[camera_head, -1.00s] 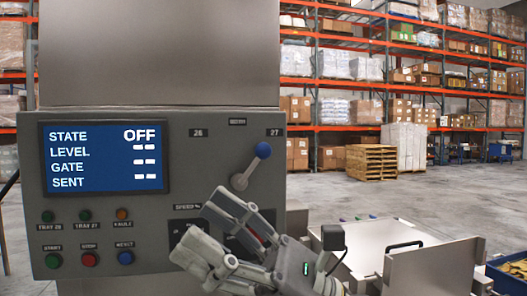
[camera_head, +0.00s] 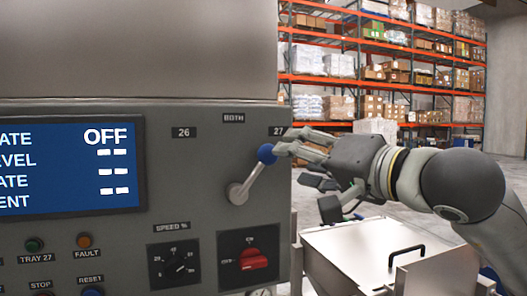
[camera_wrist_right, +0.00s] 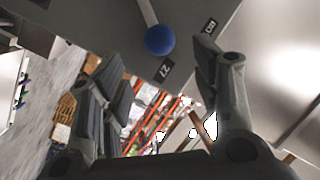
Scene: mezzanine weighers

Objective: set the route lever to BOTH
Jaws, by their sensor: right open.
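The route lever (camera_head: 252,176) is a grey arm with a blue ball knob (camera_head: 267,153) on the grey control panel (camera_head: 200,225). It tilts up and right, toward the label 27 (camera_head: 278,131). The label BOTH (camera_head: 233,118) is above the pivot, and the label 26 (camera_head: 184,132) is up and left. My right gripper (camera_head: 294,165) is open at the knob's right, one finger close beside it; contact cannot be told. In the right wrist view the knob (camera_wrist_right: 160,40) shows beyond the open fingers, in the gap between them. My left gripper is not in view.
The display (camera_head: 80,165) reads STATE OFF. Below the lever are a speed dial (camera_head: 174,264) and a red rotary switch (camera_head: 252,259). Lamps and push buttons are at lower left. A metal lid with a black handle (camera_head: 406,253) is at lower right, below my right arm.

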